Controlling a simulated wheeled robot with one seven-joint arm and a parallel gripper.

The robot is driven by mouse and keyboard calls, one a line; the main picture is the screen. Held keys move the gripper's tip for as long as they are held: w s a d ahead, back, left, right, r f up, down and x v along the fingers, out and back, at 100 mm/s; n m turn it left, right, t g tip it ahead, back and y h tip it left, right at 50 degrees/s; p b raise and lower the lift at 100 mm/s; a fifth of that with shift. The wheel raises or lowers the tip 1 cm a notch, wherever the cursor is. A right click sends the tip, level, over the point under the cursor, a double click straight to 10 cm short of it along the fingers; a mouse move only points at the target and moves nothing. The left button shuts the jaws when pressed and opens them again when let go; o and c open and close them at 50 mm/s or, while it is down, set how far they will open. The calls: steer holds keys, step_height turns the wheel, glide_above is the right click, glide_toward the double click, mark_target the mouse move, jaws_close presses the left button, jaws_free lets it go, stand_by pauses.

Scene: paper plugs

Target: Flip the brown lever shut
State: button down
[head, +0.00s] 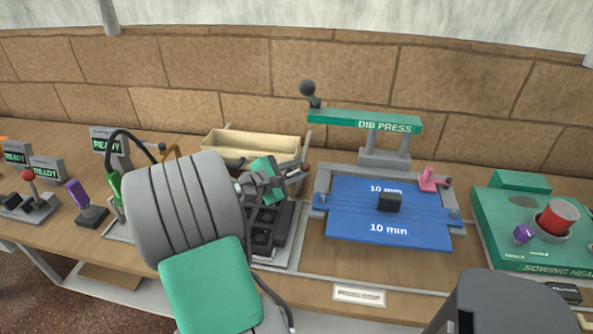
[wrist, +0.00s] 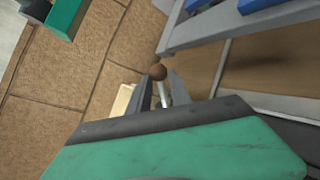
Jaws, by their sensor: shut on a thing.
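The cream tray (head: 252,147) stands behind my gripper. The dib press (head: 365,121) with its blue bed (head: 385,232) is close on the right. The green sowing head station (head: 500,245) is at the far right. Several other levers and READY signs (head: 105,145) stand left.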

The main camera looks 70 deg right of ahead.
steer(key=shift+s+r+m+p, duration=0.15)
steer(key=shift+r+m+p, duration=0.15)
steer(key=shift+p, duration=0.8)
steer(key=shift+s+d+f+t+p, duration=0.1)
steer(key=shift+f+t+p, duration=0.25)
steer(key=shift+t+p, duration=0.2)
steer(key=shift+f+m, duration=0.2)
steer(key=shift+m, duration=0.1)
steer(key=c, duration=1.5)
jaws_free()
steer(key=v, duration=0.8)
steer(key=shift+d+r, duration=0.1)
steer(key=shift+y, duration=0.3)
